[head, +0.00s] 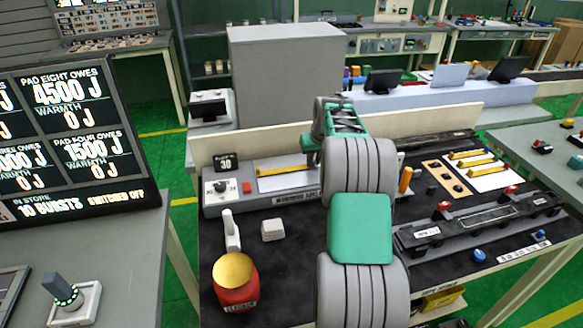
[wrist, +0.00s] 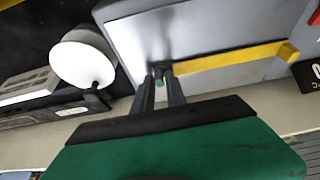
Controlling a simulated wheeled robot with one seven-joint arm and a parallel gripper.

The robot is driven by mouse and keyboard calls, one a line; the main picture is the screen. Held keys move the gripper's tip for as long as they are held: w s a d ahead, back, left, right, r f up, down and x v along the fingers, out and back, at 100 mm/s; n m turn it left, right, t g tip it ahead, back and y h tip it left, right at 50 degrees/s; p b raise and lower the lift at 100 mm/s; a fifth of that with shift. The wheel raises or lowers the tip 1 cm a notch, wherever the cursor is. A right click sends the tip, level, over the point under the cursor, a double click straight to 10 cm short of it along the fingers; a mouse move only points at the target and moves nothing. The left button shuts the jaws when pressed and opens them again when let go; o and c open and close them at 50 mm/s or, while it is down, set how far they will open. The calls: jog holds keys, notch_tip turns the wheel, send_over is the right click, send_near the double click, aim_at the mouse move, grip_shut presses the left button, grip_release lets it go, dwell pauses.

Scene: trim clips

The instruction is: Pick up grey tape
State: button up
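I cannot make out a grey tape for certain in either view. My gripper (wrist: 161,68) points down over the grey warming station (wrist: 140,35); its two dark fingers stand close together with a narrow gap. A small green spot shows between them, and I cannot tell whether they hold anything. The fingertips are at one end of a yellow strip (wrist: 225,56) lying on the station. In the head view that strip (head: 280,171) lies on the station (head: 300,184) behind my arm, which hides the fingertips.
A red pot with a yellow top (head: 235,285), a white lever (head: 231,230) and a white block (head: 273,230) stand at the bench's left. More yellow strips lie on a white sheet (head: 490,178) at right. A long dark fixture (head: 485,222) lies in front of it.

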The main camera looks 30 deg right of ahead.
jog(key=shift+c, duration=0.5)
grip_shut()
jog(key=shift+r, duration=0.1)
